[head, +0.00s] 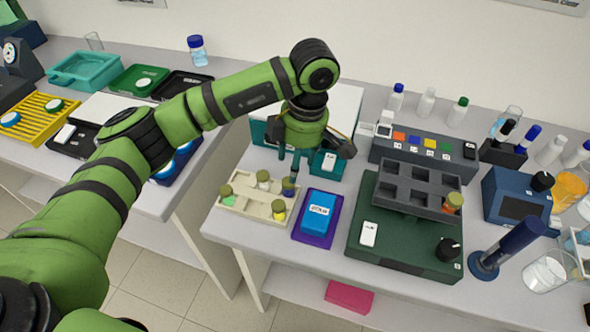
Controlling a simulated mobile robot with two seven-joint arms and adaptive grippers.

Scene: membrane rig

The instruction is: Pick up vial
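A cream vial rack (245,206) stands near the front left of the right-hand bench. It holds several vials: one with an olive cap (227,192), one with a pale cap (263,177), a dark blue one (288,187) and a yellow one (279,208). My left gripper (289,172) points down over the rack's back right corner. Its fingers look apart, with tips just above or beside the dark blue vial; contact cannot be told. Another vial (453,202) with an orange-brown cap sits in the grey block (417,183). My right gripper is not in view.
A blue box on a purple mat (313,235) lies right of the rack. A dark green device (375,245) carries the grey block. Bottles (427,100) and glassware stand at the back and right. A gap separates the two benches.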

